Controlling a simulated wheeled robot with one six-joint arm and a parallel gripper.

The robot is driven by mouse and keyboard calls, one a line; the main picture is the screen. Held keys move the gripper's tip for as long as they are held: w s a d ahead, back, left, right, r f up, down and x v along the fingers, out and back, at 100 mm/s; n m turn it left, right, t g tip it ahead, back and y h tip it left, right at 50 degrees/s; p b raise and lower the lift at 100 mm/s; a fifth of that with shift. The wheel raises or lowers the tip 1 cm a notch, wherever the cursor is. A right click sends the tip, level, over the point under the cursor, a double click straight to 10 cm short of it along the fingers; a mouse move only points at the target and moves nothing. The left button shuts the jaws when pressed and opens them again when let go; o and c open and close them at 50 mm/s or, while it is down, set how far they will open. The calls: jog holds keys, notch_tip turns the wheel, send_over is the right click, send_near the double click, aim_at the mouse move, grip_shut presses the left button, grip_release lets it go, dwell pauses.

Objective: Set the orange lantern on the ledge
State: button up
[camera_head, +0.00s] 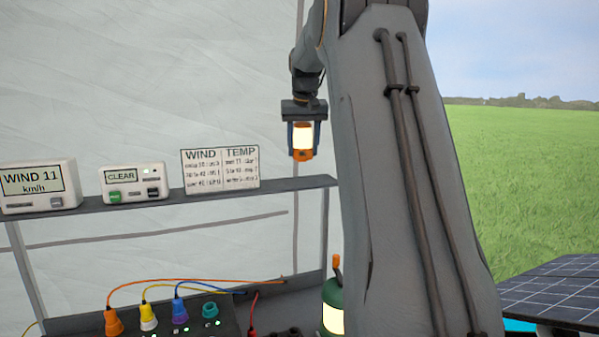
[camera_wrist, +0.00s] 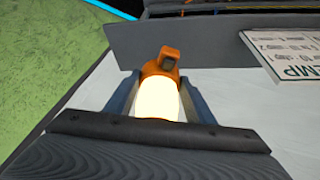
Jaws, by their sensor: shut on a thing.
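The orange lantern (camera_head: 303,139) has a glowing pale body and an orange end. My gripper (camera_head: 303,136) is shut on it, with one dark finger on each side, and holds it in the air in the head view. There it shows just above the right end of the ledge (camera_head: 290,188), with a visible gap below it. In the wrist view the lantern (camera_wrist: 158,95) sits between the fingers of my gripper (camera_wrist: 160,98), its orange end pointing away from the palm. The ledge (camera_wrist: 190,38) shows as a dark strip beyond that end.
On the ledge stand a WIND display (camera_head: 38,186), a CLEAR box (camera_head: 134,184) and a WIND/TEMP card (camera_head: 221,170). The ledge right of the card is bare. Below are coloured plugs with cables (camera_head: 180,310) and a green lantern (camera_head: 333,308). A solar panel (camera_head: 555,290) lies at right.

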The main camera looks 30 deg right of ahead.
jog(key=shift+f+p, duration=0.7)
jog(key=shift+f, duration=2.7)
jog(key=shift+f, duration=0.1)
jog(key=o, duration=1.4)
jog(key=shift+s+f, duration=0.1)
jog(key=shift+o, duration=0.2)
jog(key=b+v, duration=0.2)
jog(key=v, duration=1)
